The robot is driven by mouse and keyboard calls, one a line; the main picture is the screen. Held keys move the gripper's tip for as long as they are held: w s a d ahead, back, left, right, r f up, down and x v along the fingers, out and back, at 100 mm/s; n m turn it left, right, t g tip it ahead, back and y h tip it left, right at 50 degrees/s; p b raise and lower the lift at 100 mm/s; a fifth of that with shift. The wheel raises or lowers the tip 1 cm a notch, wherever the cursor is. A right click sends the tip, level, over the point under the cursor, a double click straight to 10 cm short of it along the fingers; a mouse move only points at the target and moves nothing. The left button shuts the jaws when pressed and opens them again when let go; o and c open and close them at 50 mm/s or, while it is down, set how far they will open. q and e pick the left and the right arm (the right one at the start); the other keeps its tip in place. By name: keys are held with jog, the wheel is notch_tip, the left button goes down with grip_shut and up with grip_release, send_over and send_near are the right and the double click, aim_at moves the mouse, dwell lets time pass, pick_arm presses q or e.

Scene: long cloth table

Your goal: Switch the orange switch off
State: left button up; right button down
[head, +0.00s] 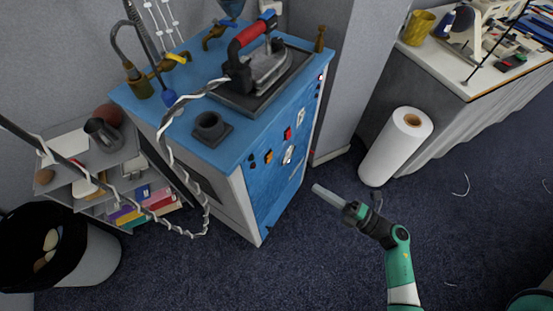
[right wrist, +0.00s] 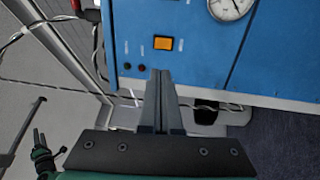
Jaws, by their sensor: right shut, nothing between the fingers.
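The orange switch (head: 268,157) is a small square button on the blue front panel of the ironing cabinet (head: 255,190). In the right wrist view the switch (right wrist: 163,43) shows clearly, in a dark frame, just beyond my fingertips. It looks lit, but I cannot tell its position. My right gripper (head: 330,194) is shut and empty, pointing at the panel with a gap between them in the head view. A green and black part, probably my left gripper (right wrist: 39,140), shows small at lower left of the right wrist view; its jaws are unclear.
A red switch (head: 287,133) and small dark buttons (right wrist: 134,69) sit near the orange one. A gauge (right wrist: 230,5) is above right. The iron (head: 265,65) stands on top, its cord hanging at left. A white roll (head: 395,148) stands to the right. Floor before the panel is clear.

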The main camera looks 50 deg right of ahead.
jog(key=shift+w+d+r, duration=0.1)
jog(key=shift+w+r, duration=0.05)
jog(key=b, duration=0.2)
send_near(271, 157)
jog(key=x, duration=0.7)
jog(key=shift+r, duration=0.2)
